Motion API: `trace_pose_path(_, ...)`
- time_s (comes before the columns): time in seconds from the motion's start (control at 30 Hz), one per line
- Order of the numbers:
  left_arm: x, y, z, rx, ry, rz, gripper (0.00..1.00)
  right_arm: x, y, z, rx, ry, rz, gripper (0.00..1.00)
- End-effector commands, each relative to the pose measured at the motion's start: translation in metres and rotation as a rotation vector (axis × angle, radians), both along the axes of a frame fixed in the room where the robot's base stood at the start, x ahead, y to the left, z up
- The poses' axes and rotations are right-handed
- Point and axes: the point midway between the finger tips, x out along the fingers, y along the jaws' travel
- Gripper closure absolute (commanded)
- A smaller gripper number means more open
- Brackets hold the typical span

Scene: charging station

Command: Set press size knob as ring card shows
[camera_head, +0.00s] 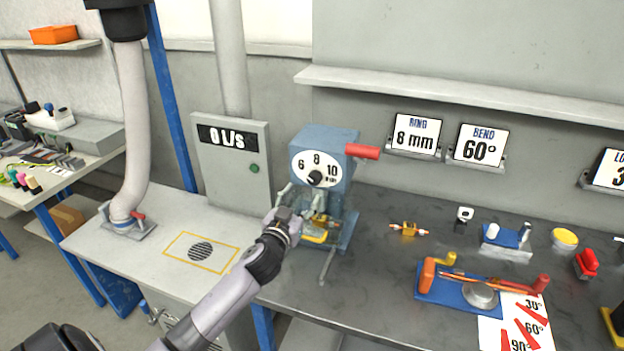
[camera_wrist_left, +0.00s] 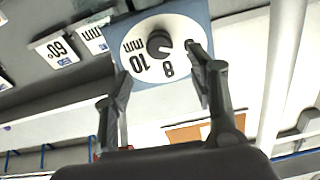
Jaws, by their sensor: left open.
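The blue press (camera_head: 338,150) stands on the grey bench. Its white dial (camera_head: 300,167) reads 6, 8 and 10 mm around a black size knob (camera_head: 315,178). In the left wrist view the knob (camera_wrist_left: 159,44) shows on the upside-down dial; I cannot tell exactly which number it points to. The ring card (camera_head: 416,134) on the wall reads 8 mm. My left gripper (camera_head: 292,208) is open, in front of and below the dial. In the left wrist view its fingers (camera_wrist_left: 160,72) stand apart on either side of the dial, with the knob between them, apparently untouched.
A red-handled lever (camera_head: 362,151) sticks out at the press's right. A bend card (camera_head: 479,146) reads 60°. A grey 0 L/s panel (camera_head: 232,165) stands left. A brass fitting (camera_head: 408,229) and a blue bending tool (camera_head: 450,288) lie to the right.

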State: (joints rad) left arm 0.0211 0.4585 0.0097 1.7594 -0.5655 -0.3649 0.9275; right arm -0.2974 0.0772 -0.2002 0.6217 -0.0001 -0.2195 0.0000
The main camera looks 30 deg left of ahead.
Motion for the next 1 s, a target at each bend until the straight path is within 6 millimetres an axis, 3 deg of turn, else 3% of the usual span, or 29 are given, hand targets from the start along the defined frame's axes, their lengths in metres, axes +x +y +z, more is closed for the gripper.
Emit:
trace_pose_path(0.2, 0.039, 0.01, 0.002, 0.0, 0.0, 0.002, 0.47, -0.004, -0.004, 0.008, -0.004, 0.005, 0.002, 0.6)
trace_pose_path(0.5, 0.073, 0.018, 0.0, 0.0, 0.0, 0.001, 0.47, -0.005, -0.005, 0.011, -0.006, 0.007, 0.001, 0.6)
trace_pose_path(0.93, 0.08, 0.019, -0.001, 0.0, 0.001, 0.0, 0.47, -0.004, -0.004, 0.011, -0.006, 0.007, 0.001, 0.6)
trace_pose_path(1.0, 0.08, 0.019, -0.001, 0.0, 0.001, 0.0, 0.52, -0.004, -0.004, 0.011, -0.005, 0.007, 0.002, 0.6)
